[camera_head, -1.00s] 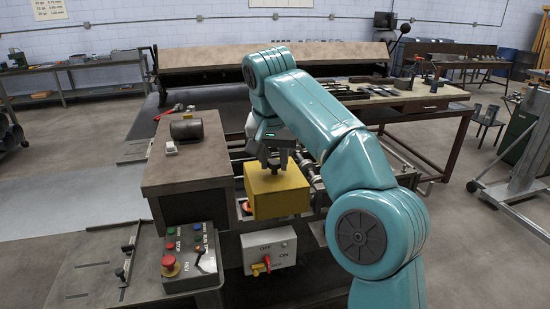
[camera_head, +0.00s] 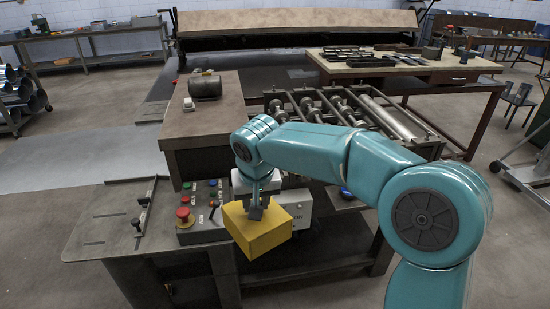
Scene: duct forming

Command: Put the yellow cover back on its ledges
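The yellow cover (camera_head: 262,232) is a box shape hanging in the air, tilted, in front of the machine. My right gripper (camera_head: 257,210), on the teal arm from the right, is shut on the top of the cover. The cover hides part of the grey switch box (camera_head: 303,208) behind it and is close to the right end of the button panel (camera_head: 205,222). I cannot make out the ledges. My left gripper is not in view.
The button panel has a red mushroom button (camera_head: 184,213). A brown-topped cabinet (camera_head: 215,115) carries a dark motor (camera_head: 205,87). Rollers and shafts (camera_head: 345,112) lie open behind my arm. A grey steel table (camera_head: 105,225) extends left.

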